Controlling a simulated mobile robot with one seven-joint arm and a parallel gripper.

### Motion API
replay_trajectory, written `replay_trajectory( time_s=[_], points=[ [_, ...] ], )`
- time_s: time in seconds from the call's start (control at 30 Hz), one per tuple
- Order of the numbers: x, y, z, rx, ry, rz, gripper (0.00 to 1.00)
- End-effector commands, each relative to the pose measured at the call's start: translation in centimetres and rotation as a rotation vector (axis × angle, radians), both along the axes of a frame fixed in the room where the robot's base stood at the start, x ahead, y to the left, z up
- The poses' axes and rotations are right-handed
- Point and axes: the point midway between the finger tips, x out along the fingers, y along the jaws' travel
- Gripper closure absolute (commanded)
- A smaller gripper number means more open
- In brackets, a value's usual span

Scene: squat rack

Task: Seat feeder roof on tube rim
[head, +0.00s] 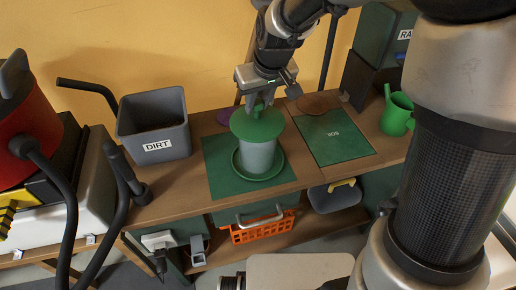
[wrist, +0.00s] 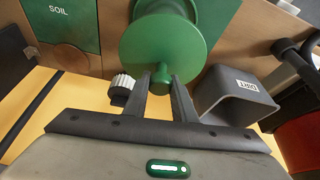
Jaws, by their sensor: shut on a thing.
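The feeder roof (head: 257,124) is a green disc with a small knob on top. My gripper (head: 258,101) is shut on the roof's knob from above. The wrist view also shows the roof (wrist: 165,50), with the knob between the fingertips of my gripper (wrist: 161,78). The grey, translucent feeder tube (head: 257,156) stands upright on a green round base (head: 236,168) on a green mat. The roof is over the tube's top and hides its rim. I cannot tell whether roof and rim touch.
A grey bin marked DIRT (head: 153,125) stands left on the wooden bench (head: 180,190). A green SOIL mat (head: 334,137) and a green watering can (head: 397,114) are to the right. An orange crate (head: 264,229) sits on the lower shelf.

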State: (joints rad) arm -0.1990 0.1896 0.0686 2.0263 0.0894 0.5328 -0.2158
Motion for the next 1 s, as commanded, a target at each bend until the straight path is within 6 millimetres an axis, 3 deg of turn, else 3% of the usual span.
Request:
replay_trajectory(
  time_s=[0.03, 0.07, 0.2, 0.57, 0.77, 1.0],
  points=[
    [0.0, 0.0, -0.1, 0.0, 0.0, 0.0, 1.0],
    [0.0, 0.0, -0.1, 0.0, 0.0, 0.0, 0.73],
    [0.0, 0.0, -0.1, 0.0, 0.0, 0.0, 0.54],
    [-0.2, -0.1, 0.6, 0.0, -0.001, 0.0, 0.54],
    [-1.4, -0.7, 4.1, 0.0, -0.005, -0.001, 0.54],
    [-3.5, -1.6, 9.6, 0.001, -0.006, 0.001, 0.54]
  ],
)
